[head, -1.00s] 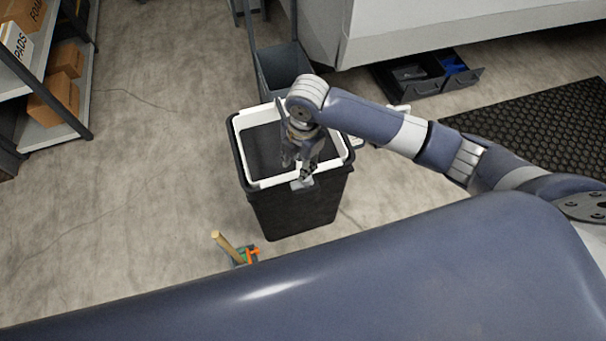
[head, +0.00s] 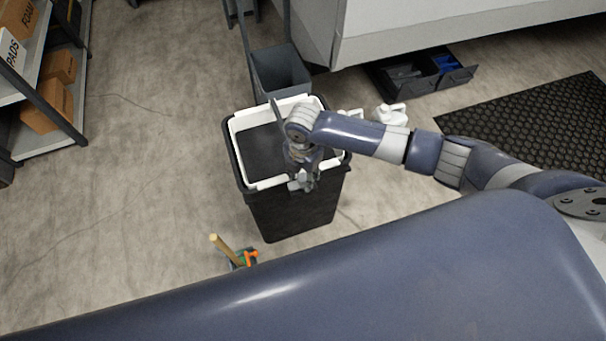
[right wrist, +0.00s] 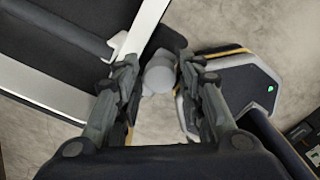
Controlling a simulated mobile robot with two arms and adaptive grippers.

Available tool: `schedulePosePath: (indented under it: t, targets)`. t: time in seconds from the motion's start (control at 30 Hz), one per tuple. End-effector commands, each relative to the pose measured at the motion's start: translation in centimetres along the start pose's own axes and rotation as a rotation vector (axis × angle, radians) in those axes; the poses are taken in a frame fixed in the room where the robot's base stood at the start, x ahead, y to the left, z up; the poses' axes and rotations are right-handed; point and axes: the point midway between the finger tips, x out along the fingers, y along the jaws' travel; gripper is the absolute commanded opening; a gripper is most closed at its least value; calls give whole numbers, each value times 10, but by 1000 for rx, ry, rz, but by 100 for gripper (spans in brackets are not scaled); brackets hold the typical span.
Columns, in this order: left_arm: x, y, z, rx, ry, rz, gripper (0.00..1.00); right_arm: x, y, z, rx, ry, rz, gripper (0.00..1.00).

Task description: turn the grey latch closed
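The black bin (head: 292,215) with a white inner rim (head: 240,150) stands on the floor in the middle of the head view. My right gripper (head: 303,180) points down at the bin's front rim, over the spot of the grey latch, which it largely hides there. In the right wrist view the light grey latch (right wrist: 160,74) shows between the two fingers of my right gripper (right wrist: 158,85). The fingers stand apart, one on each side of it; whether they touch it I cannot tell. My left gripper is not in view.
A grey bucket (head: 282,72) and white bottles (head: 390,114) stand behind the bin. A small container with a wooden handle (head: 222,245) is on the floor in front. Shelves with boxes (head: 50,105) are at left, a black mat (head: 540,125) at right. The left floor is clear.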

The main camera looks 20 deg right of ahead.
Motion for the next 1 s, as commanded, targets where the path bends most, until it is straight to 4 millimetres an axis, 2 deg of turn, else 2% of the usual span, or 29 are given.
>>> schedulePosePath:
  t: [0.3,0.43,0.47,0.77,1.0]
  targets:
    - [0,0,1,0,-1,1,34,3,0,0,-1,0,0,36]
    - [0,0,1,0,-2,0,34,3,0,0,-1,0,0,7]
    - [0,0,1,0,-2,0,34,3,0,0,-1,0,0,3]
    - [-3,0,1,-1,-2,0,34,2,0,0,19,1,0,3]
    - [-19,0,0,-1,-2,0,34,0,0,-1,126,1,-2,3]
